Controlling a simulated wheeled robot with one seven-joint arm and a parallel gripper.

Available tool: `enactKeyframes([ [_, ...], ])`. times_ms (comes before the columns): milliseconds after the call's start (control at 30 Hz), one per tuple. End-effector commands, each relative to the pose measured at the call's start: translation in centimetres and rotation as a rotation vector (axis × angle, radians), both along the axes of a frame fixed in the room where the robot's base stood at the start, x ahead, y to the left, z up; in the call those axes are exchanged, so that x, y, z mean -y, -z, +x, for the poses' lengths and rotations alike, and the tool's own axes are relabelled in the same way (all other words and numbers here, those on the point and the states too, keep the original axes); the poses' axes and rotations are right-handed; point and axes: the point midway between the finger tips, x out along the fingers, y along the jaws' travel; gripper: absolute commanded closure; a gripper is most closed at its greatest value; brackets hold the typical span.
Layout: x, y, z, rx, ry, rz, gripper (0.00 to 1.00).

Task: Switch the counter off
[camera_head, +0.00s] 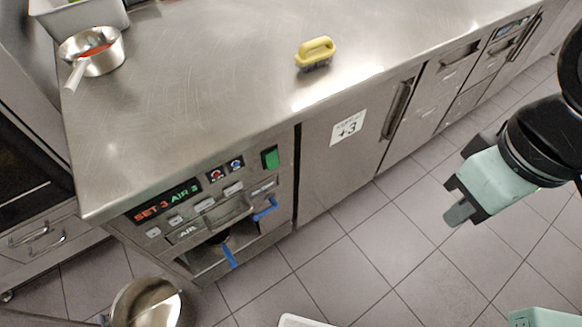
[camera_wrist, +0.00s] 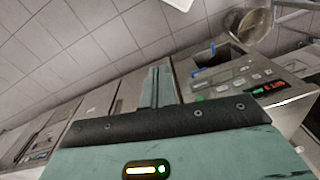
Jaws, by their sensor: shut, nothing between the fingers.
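The steel counter (camera_head: 215,80) has a control panel on its front at the left end. Its lit display (camera_head: 166,204) reads SET 3 and AIR 3. A green rocker switch (camera_head: 270,158) sits at the panel's upper right. Two small round knobs or buttons, red (camera_head: 216,174) and blue (camera_head: 236,163), are left of it. My gripper (camera_head: 460,212) is shut and empty, over the floor to the right of the panel and apart from it. In the wrist view my closed fingers (camera_wrist: 160,86) point toward the counter front, with the panel's display (camera_wrist: 269,87) to their right.
On the countertop are a yellow-handled brush (camera_head: 315,53) and a steel saucepan (camera_head: 92,52) with red contents. Blue handles (camera_head: 266,209) stick out below the switch. A metal pot (camera_head: 146,303) stands at the lower left. The tiled floor (camera_head: 350,250) in front is largely clear.

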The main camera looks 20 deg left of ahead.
Motion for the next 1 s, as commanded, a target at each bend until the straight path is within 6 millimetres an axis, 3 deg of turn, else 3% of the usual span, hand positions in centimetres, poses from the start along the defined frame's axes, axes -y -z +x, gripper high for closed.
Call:
enactKeyframes([
  [167,-0.2,0.3,0.2,0.003,0.007,0.005,1.0],
  [267,-1.2,1.6,1.1,0.024,0.034,0.035,1.0],
  [700,-11.8,13.2,8.0,0.177,0.405,0.469,1.0],
  [1000,-17.1,19.5,9.6,0.165,0.709,0.852,1.0],
])
